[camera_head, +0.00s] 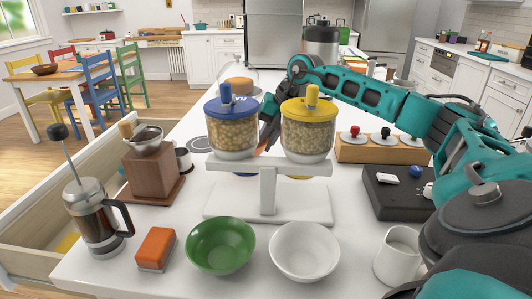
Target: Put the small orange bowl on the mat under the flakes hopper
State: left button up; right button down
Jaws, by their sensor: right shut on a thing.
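Two clear hoppers, one with a blue lid (232,128) and one with a yellow lid (307,130), sit on a white stand (268,190). I cannot tell which holds flakes. Below them show slivers of a blue mat (243,174) and a yellow mat (299,177), mostly hidden by the stand. My right gripper (267,139) reaches in from behind and shows in the gap between the hoppers, its tips largely hidden. It is shut on an orange thing (262,149), apparently the small orange bowl, of which only a sliver shows. My left gripper is out of view.
A green bowl (221,245), a white bowl (305,250), a white jug (398,255) and an orange box (156,249) stand in front. A French press (96,215) and grinder (151,172) are left. A black scale (388,190) and wooden rack (380,150) are right.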

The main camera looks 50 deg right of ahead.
notch_tip(320, 180, down, 3)
jog(key=c, duration=1.2)
grip_release()
jog(key=p+v, duration=0.1)
jog(key=v, duration=1.1)
jog(key=shift+r, duration=0.1)
